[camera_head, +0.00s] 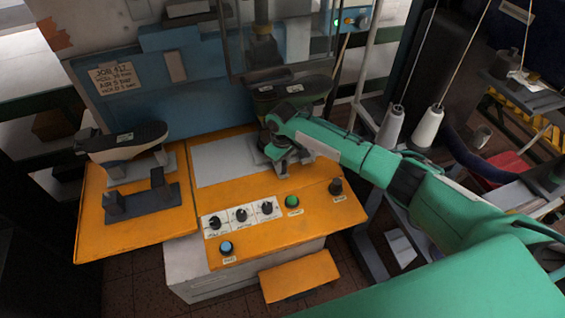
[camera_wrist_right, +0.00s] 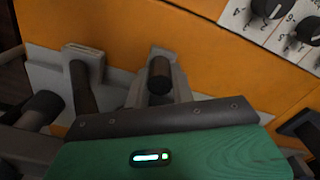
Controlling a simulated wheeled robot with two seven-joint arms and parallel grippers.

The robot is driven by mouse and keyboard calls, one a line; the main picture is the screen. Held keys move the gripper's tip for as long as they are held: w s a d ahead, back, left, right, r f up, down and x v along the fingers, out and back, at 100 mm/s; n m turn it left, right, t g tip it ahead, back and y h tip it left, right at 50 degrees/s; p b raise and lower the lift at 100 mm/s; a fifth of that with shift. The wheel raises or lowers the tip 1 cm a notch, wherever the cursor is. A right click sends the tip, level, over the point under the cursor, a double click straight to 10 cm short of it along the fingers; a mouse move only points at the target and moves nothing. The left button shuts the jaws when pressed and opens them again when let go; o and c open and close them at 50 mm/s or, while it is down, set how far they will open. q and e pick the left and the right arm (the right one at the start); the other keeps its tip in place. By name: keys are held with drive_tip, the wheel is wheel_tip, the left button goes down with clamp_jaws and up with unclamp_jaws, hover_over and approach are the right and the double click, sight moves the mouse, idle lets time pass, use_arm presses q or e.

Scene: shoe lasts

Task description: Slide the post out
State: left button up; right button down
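My right gripper (camera_head: 283,158) is low over the orange bench, beside the front of the machine and below a dark shoe last (camera_head: 290,92). In the right wrist view, grey parts stand apart beyond my green gripper body (camera_wrist_right: 170,150). A short dark cylinder (camera_wrist_right: 159,76) stands by the right one, and another dark cylinder (camera_wrist_right: 42,106) is at the left. I cannot tell which of these is the post or whether the fingers touch it. My left gripper is not in view.
A second dark shoe last (camera_head: 122,138) sits on a grey support at the left. In front of it is a grey bracket (camera_head: 142,205) with two uprights. Knobs (camera_head: 241,214) and a green button (camera_head: 292,201) are near the bench front. White thread cones (camera_head: 428,127) stand at the right.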

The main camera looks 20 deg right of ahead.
drive_tip(key=shift+a, duration=0.45)
drive_tip(key=a, duration=1.7)
drive_tip(key=shift+s+a+p, duration=0.25)
drive_tip(key=shift+s+p, duration=0.1)
drive_tip(key=c, duration=1.2)
unclamp_jaws()
drive_tip(key=shift+a, duration=0.15)
